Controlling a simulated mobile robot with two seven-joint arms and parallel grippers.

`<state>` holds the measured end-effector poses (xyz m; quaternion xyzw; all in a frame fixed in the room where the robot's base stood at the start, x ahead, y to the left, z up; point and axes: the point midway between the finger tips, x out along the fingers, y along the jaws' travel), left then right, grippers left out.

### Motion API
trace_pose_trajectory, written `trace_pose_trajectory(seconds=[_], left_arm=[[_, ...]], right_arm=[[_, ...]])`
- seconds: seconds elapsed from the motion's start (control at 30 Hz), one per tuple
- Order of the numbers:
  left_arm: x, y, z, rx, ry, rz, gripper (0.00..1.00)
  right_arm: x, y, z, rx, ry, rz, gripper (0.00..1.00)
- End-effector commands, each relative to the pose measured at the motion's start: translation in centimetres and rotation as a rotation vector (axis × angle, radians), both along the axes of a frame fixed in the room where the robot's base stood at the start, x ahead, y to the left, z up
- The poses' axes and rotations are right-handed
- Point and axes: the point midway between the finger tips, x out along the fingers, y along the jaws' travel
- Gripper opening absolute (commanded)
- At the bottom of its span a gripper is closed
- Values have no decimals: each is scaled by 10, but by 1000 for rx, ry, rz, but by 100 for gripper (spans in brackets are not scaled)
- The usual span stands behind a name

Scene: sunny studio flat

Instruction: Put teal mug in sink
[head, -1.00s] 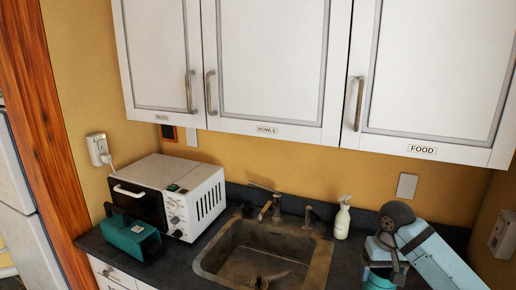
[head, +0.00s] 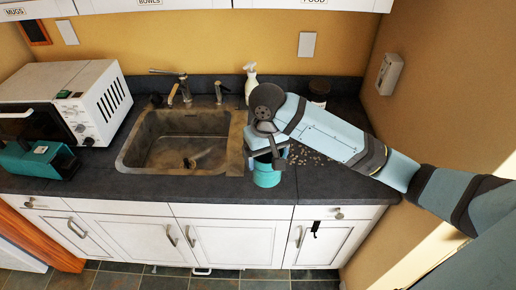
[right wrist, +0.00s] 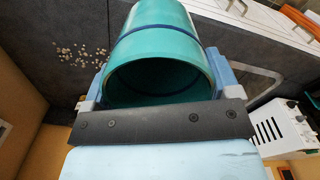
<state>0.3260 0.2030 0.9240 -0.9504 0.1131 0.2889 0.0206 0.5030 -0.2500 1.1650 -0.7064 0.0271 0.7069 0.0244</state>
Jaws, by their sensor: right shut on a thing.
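The teal mug (head: 267,176) is in my right gripper (head: 266,158), near the counter's front edge, just right of the sink (head: 127,160). In the right wrist view the mug (right wrist: 150,48) fills the middle, with its round opening towards the camera and a dark blue band around it. The right gripper's fingers (right wrist: 158,85) press on both sides of it. I cannot tell whether its base touches the counter. The sink basin looks empty apart from its drain. My left gripper is not in view.
A tap (head: 183,90) and a spray bottle (head: 250,80) stand behind the sink. A white microwave (head: 75,90) and a teal toaster-like appliance (head: 40,160) are at left. Small pale bits (right wrist: 80,55) lie on the counter at right.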

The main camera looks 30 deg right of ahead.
Motion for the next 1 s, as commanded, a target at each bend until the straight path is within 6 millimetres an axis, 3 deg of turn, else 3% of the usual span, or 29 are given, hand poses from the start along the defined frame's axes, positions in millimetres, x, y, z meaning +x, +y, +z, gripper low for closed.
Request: trace_pose_trajectory(seconds=[0.1, 0.3, 0.43, 0.53, 1.0], left_arm=[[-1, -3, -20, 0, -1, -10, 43], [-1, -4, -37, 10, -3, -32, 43], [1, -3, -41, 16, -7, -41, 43], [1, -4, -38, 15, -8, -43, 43], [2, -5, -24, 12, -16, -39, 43]], right_arm=[[30, -15, -2, -7, -8, -121, 48], [70, -39, 10, -3, -7, -328, 48], [83, -49, 17, 2, -7, -406, 48], [86, -51, 11, 3, -3, -429, 48], [86, -51, -105, 3, -2, -430, 48]])
